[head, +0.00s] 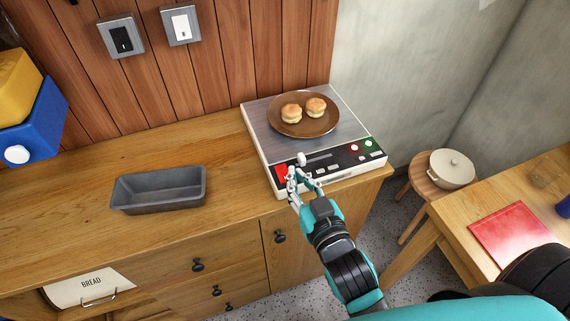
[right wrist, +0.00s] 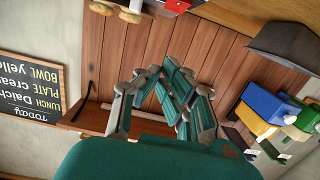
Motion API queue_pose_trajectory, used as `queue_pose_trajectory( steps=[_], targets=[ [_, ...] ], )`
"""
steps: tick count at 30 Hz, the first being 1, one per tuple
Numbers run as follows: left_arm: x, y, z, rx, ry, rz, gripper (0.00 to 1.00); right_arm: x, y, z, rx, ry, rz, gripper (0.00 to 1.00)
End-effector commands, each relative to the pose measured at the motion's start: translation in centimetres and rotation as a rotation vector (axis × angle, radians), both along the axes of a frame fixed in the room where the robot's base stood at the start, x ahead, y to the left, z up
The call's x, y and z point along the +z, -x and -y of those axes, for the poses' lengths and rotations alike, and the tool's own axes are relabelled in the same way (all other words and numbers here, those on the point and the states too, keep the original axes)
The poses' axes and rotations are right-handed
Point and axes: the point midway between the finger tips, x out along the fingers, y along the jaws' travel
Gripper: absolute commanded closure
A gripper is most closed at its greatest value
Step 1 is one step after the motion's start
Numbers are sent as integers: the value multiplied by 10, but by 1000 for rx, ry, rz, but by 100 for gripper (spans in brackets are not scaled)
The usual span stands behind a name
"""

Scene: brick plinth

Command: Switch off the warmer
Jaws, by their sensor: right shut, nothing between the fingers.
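The warmer (head: 262,125) is a flat white appliance with a grey top, standing at the right end of the wooden counter. A brown plate (head: 303,129) with two buns (head: 291,114) sits on it. Its black front panel holds a red switch (head: 281,173) at the left, a white slider knob (head: 301,158) and small red and green lights at the right. My right gripper (head: 304,180) is shut and empty at the panel's front left, beside the red switch; I cannot tell if it touches. It also shows in the right wrist view (right wrist: 165,92). My left gripper is out of view.
A grey loaf pan (head: 160,199) stands left on the counter. Two wall switches (head: 122,38) are on the wood panelling. A blue and yellow object (head: 30,120) is at far left. A white pot (head: 452,167) stands on a stool right. The counter between pan and warmer is clear.

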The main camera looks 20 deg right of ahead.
Motion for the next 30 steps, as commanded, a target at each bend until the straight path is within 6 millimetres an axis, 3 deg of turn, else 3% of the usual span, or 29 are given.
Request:
queue_pose_trajectory(
  steps=[10, 12, 18, 30],
  targets=[
    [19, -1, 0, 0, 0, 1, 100, -4, -75, -2, 0, 2, 2, 100],
    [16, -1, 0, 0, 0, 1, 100, -24, -73, -2, -1, -1, -7, 100],
    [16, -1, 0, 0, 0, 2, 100, -43, -75, -3, 0, -1, -3, 100],
    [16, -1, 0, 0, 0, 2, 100, -47, -75, -3, 0, -1, -1, 100]
  ],
)
